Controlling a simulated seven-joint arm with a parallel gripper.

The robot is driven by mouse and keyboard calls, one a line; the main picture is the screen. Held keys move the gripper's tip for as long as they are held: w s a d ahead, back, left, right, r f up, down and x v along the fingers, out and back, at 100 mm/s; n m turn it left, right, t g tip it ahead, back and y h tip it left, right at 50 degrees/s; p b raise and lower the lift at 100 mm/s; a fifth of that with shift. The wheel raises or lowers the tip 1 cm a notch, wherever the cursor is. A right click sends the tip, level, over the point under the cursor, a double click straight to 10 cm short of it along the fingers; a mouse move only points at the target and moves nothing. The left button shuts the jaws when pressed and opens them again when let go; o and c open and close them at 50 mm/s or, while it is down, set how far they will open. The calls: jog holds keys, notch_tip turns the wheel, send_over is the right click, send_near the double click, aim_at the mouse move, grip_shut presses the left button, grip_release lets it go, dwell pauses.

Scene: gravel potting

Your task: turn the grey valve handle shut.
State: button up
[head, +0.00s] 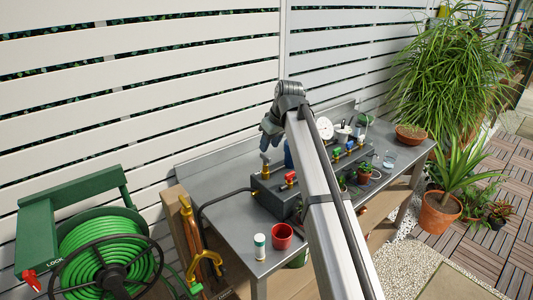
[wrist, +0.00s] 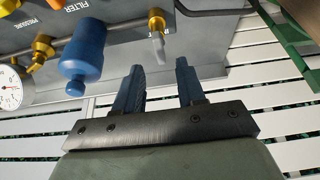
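The grey valve handle (wrist: 158,46) sticks out from a brass valve (wrist: 156,20) on the pipe in the wrist view. In the head view the handle (head: 264,157) stands above its brass fitting at the left end of the grey bench unit. My gripper (wrist: 157,66) is open, with its two dark blue fingers apart and nothing held. In the wrist view the handle's tip lies just beyond the fingertips, in line with the gap; I cannot tell how far apart they are in depth. My gripper (head: 269,138) points down just above the handle in the head view.
A blue filter (wrist: 82,55), another brass fitting (wrist: 40,50) and a gauge (wrist: 10,88) sit along the same pipe. A red handle (head: 290,178) is close by. A red cup (head: 282,236) and a white-and-green container (head: 259,246) stand on the metal bench (head: 225,222).

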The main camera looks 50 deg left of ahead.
aim_at(265, 155)
jog(key=shift+x, duration=2.65)
jog(key=shift+c, duration=0.3)
grip_shut()
